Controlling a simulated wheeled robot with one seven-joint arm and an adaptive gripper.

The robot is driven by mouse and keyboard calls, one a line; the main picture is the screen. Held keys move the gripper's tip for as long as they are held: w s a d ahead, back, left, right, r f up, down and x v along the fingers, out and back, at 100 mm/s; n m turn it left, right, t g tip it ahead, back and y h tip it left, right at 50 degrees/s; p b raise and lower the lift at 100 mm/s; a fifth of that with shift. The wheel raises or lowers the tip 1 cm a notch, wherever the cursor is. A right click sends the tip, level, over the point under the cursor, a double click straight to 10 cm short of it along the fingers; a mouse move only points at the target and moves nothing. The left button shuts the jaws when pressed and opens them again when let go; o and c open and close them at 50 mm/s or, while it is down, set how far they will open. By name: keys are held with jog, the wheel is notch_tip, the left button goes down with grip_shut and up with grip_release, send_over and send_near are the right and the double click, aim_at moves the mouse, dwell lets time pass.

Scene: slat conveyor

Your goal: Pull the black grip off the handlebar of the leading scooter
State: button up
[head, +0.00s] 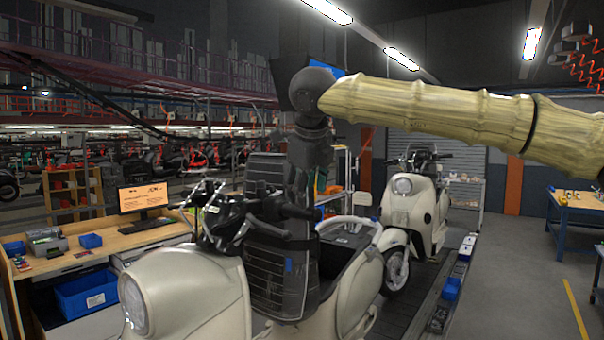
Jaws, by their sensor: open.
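The near cream scooter (190,290) stands in front of me, its round headlight at the left and its dark handlebar (235,212) on top. A black grip (302,213) shows at the right end of the handlebar. My arm comes in from the right and bends down at a dark wrist. My gripper (298,196) hangs from it, dark, just above or beside the grip. It is open and I see nothing held in it. The fingertips blend into the dark parts behind, so I cannot tell whether they touch the grip.
A second cream scooter (410,205) stands behind on the slat conveyor (402,312). A workbench (105,245) with a monitor (143,196) and blue bins (85,294) is at the left. A blue-legged table (580,205) stands at the right. The floor at the right is clear.

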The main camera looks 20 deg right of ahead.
aim_at(300, 212)
jog(key=w+f, duration=0.2)
jog(key=w+f+p, duration=0.1)
jog(key=w+f, duration=0.1)
jog(key=w, duration=0.1)
jog(key=w+f, duration=0.2)
jog(key=shift+w+f, duration=0.1)
jog(key=shift+w, duration=0.15)
jog(key=shift+s+d+p, duration=0.15)
jog(key=shift+s+p, duration=0.05)
jog(key=shift+p, duration=0.1)
jog(key=s, duration=0.1)
jog(key=s+r, duration=0.1)
jog(key=s, duration=0.1)
jog(key=shift+r, duration=0.15)
jog(key=shift+w+f, duration=0.4)
jog(key=shift+w, duration=0.25)
jog(key=shift+w+f, duration=0.35)
jog(key=shift+w, duration=0.25)
jog(key=c, duration=0.9)
jog(key=shift+c, duration=0.9)
jog(key=shift+s+r, duration=0.2)
jog(key=o, duration=0.4)
jog(key=shift+s+r, duration=0.1)
jog(key=shift+s, duration=0.05)
jog(key=c, duration=0.4)
jog(key=shift+o, duration=0.2)
